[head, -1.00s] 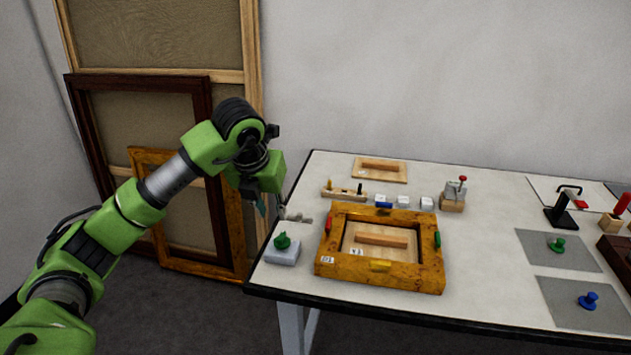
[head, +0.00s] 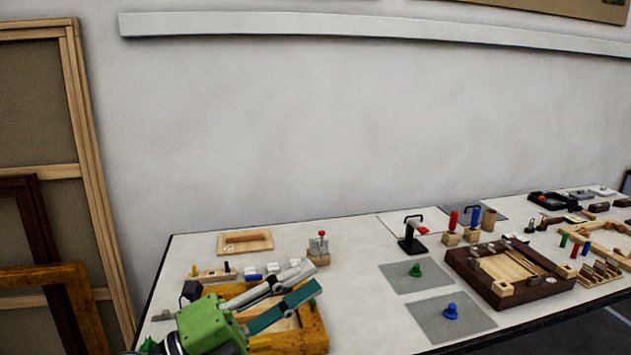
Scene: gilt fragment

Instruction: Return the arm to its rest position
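My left gripper (head: 312,277) is low in the head view, left of centre, with its green body nearest me and its grey and teal fingers pointing right. The fingers are apart with nothing visible between them, so it is open. It shows in front of the golden-yellow wooden frame (head: 318,335) on the table and hides much of that frame. I cannot tell how high above the frame it is. My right gripper is not in view.
The white table (head: 352,262) carries a wooden board (head: 245,242), a red-knobbed block (head: 318,250), a black clamp stand (head: 411,238), grey mats with a green knob (head: 416,270) and a blue knob (head: 450,311), and a dark frame (head: 545,287). Large frames (head: 85,130) lean at left.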

